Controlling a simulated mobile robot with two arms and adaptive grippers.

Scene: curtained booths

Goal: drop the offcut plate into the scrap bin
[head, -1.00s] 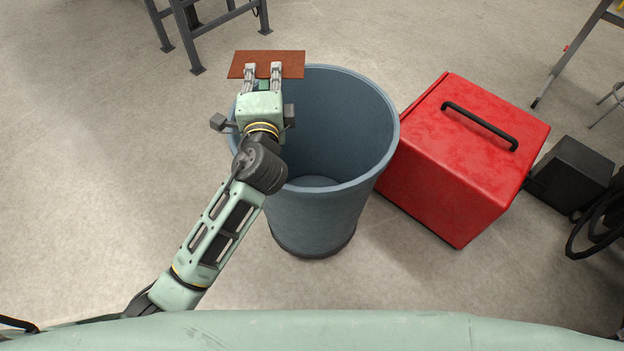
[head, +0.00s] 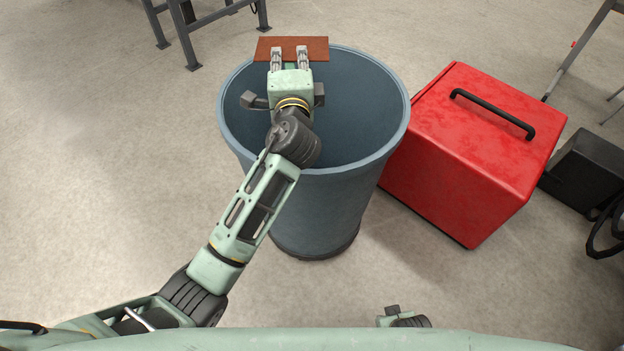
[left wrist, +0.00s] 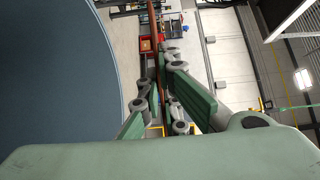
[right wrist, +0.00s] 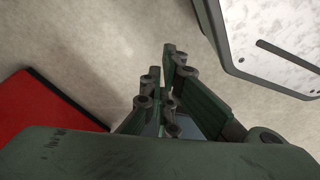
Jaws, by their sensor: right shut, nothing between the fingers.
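The offcut plate (head: 318,47) is a thin rust-brown rectangle. In the head view it overlaps the far rim of the scrap bin (head: 330,212), a blue-grey round bin with an open top. My left gripper (head: 289,52) is shut on the plate's near edge, with its wrist over the bin's mouth. In the left wrist view the plate (left wrist: 156,35) shows nearly edge-on between the fingers, beside the bin's curved blue wall (left wrist: 60,80). My right gripper (right wrist: 168,90) is shut and empty; in the head view only a bit of that arm shows at the bottom edge.
A red box (head: 465,160) with a black handle stands close to the bin's right side. A dark grey block (head: 588,170) lies farther right. Metal table legs (head: 185,35) stand at the back left. The floor left of the bin is clear.

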